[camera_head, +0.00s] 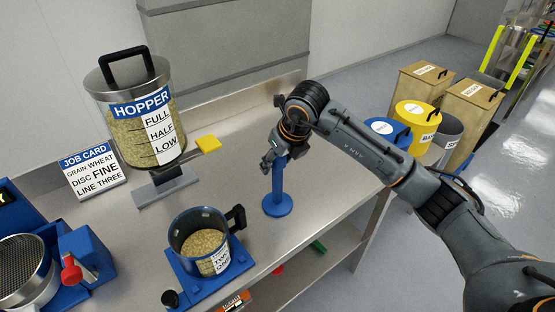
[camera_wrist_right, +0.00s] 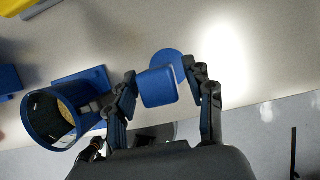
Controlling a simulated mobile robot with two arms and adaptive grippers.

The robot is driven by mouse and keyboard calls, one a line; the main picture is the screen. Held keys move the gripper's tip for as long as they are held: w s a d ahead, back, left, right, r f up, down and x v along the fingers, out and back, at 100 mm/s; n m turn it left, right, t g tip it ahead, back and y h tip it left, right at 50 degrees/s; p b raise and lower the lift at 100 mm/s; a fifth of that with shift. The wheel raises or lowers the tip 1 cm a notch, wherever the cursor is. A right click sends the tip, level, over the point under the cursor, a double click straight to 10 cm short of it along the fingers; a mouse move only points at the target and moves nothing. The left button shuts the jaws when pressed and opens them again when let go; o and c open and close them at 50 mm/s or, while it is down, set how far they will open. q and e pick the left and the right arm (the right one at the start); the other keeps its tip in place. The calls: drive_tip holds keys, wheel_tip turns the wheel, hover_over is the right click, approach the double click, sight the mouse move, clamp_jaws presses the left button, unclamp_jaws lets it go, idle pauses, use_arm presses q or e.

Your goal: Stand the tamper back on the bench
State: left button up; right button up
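The blue tamper (camera_head: 278,188) stands upright on the steel bench (camera_head: 335,170), its round base near the front edge. In the right wrist view its block-like top (camera_wrist_right: 158,88) lies between the two fingers of my right gripper (camera_wrist_right: 159,70), and part of the round base shows behind it. The fingers are spread, with narrow gaps seen beside the tamper, so the gripper looks open. In the head view my right gripper (camera_head: 270,158) is at the tamper's top and hides part of it. My left gripper is not in view.
A blue-rimmed pot of grain (camera_head: 181,243) stands on a blue base left of the tamper. The hopper (camera_head: 140,120), job card (camera_head: 90,170) and a sieve (camera_head: 22,268) are farther left. Bins (camera_head: 412,113) stand beyond the bench's right end. Bench right of the tamper is clear.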

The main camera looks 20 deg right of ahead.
drive_tip(key=shift+r, duration=0.25)
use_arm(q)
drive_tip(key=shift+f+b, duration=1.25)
use_arm(e)
drive_tip(key=v, duration=1.1)
drive_tip(key=shift+r, duration=0.35)
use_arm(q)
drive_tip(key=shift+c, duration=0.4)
use_arm(e)
drive_tip(key=shift+s+d, duration=0.1)
